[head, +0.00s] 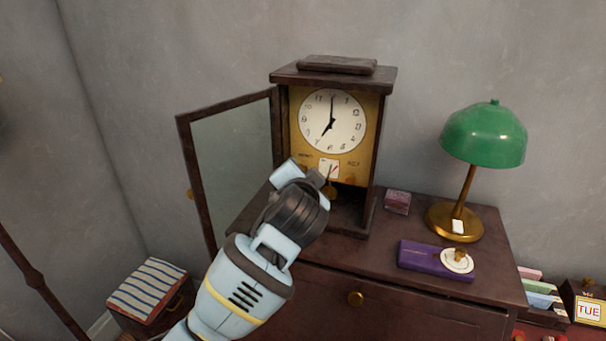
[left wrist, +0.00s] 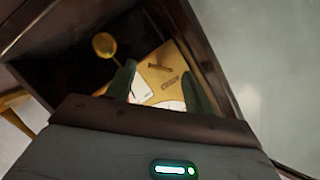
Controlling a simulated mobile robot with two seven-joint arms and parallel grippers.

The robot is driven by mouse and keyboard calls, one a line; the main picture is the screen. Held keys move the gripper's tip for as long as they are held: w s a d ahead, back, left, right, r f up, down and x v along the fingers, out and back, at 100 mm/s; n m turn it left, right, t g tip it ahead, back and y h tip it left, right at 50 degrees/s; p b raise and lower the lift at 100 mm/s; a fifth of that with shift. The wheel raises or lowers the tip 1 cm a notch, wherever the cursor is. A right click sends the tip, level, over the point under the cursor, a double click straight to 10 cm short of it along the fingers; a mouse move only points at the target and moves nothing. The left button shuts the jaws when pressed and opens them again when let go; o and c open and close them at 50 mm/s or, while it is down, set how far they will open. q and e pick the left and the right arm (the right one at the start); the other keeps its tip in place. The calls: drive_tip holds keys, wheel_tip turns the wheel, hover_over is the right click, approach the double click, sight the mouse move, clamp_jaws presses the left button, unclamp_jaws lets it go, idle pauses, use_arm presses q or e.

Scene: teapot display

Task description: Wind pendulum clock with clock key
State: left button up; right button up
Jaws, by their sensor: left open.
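The pendulum clock (head: 334,121) stands upright on a dark wooden cabinet, its glass door (head: 233,160) swung open to the left. Its white dial (head: 332,121) sits on a gold plate, which shows turned over in the left wrist view (left wrist: 160,68). A brass pendulum (left wrist: 104,45) hangs in the dark case. My left gripper (left wrist: 158,72) is open, its fingers pointing at the lower plate, with part of a white card (left wrist: 143,90) showing between them. Nothing is clearly held. I cannot clearly identify the clock key. My right gripper is out of view.
A purple box (head: 430,261) lies right of the clock, with a small brass piece (head: 460,255) on a white disc at its right end. A green lamp (head: 483,134) and small box (head: 397,202) stand behind. The open door borders my left arm.

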use_arm(q)
drive_tip(key=shift+x, duration=0.8)
drive_tip(key=c, duration=1)
drive_tip(key=m+t, duration=0.1)
drive_tip(key=m, duration=0.2)
drive_tip(key=m+t, duration=0.2)
drive_tip(key=m, duration=0.2)
drive_tip(key=f+m+t+y, duration=0.1)
drive_tip(key=m, duration=0.3)
drive_tip(key=shift+d+t, duration=0.1)
drive_tip(key=shift+t, duration=0.2)
